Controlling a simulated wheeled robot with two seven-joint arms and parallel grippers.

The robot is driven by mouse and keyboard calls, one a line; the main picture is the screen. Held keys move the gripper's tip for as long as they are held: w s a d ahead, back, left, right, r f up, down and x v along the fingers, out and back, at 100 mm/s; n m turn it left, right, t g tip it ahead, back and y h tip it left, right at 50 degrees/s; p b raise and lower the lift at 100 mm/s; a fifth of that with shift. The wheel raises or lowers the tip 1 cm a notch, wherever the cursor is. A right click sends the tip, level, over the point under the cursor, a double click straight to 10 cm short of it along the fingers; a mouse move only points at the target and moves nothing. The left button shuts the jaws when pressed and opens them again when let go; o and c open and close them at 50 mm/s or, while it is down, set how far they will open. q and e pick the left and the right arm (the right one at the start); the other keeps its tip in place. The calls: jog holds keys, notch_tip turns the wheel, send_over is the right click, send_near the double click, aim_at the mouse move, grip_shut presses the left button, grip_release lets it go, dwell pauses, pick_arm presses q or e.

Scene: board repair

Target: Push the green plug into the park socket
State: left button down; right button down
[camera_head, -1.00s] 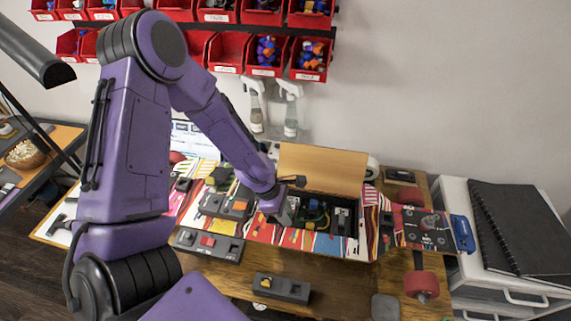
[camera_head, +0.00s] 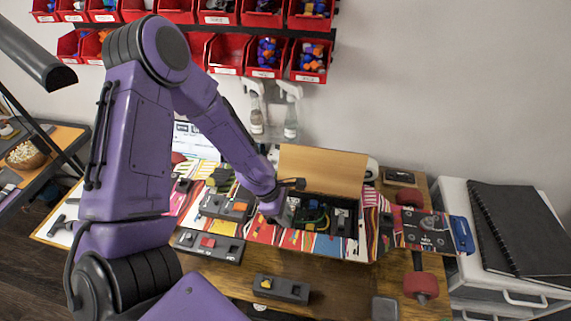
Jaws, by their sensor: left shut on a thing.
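My left gripper (camera_head: 287,213) reaches down at the left end of the open compartment (camera_head: 352,232) in the long, colourfully striped board. It is shut, and its fingertips and what they hold are mostly hidden by the wrist and the compartment's edge. A green cable (camera_head: 318,214) loops inside the compartment just right of the fingers. The green plug itself cannot be made out; it appears to be in the jaws. I cannot tell which socket is the park socket or whether the plug touches one. My right gripper is not in view.
A tan lid (camera_head: 322,170) stands open behind the compartment. Grey blocks with an orange (camera_head: 240,207), a red (camera_head: 207,241) and a yellow (camera_head: 266,283) part lie left and in front. Red wheels (camera_head: 421,286) stick out at right. Bare table shows in front.

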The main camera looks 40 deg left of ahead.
pick_arm(q)
jog(key=shift+f, duration=0.4)
dwell(0.5)
jog(key=shift+f, duration=0.1)
dwell(0.5)
jog(key=shift+f, duration=0.5)
dwell(0.7)
jog(key=c, duration=1.1)
grip_release()
jog(key=shift+o, duration=1.2)
jog(key=shift+f, duration=0.1)
jog(key=shift+s, duration=0.1)
jog(key=shift+d, duration=0.1)
jog(key=shift+c, duration=0.4)
